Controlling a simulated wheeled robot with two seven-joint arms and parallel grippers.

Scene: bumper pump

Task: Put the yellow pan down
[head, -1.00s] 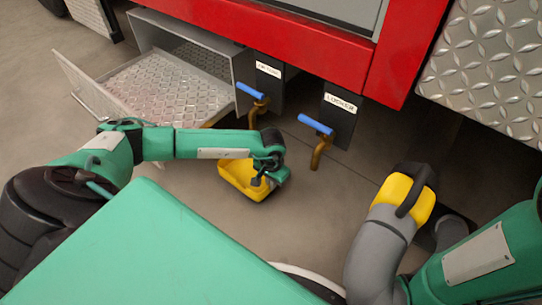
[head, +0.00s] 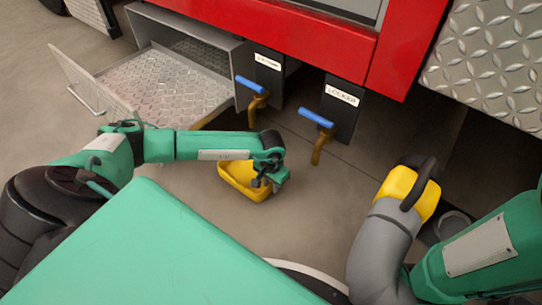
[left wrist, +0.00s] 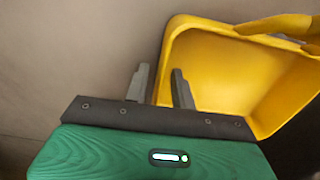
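The yellow pan (head: 236,178) is a shallow tray on, or very close to, the grey floor in the middle of the head view. It looks roughly level. My left gripper (head: 267,185) is at its right side. In the left wrist view, the two grey fingers of my left gripper (left wrist: 159,87) stand apart, one on each side of the wall of the pan (left wrist: 225,70). Gaps show between fingers and wall. The pan looks empty where I can see inside. My right gripper is not visible; only part of the right arm shows at the lower right.
Two blue-handled brass taps (head: 252,87) (head: 316,118) hang under the red vehicle body (head: 270,32). An open metal compartment (head: 165,85) with a lowered door is at upper left. A thick grey tube with a yellow end (head: 399,187) stands at right. Floor between it and the pan is clear.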

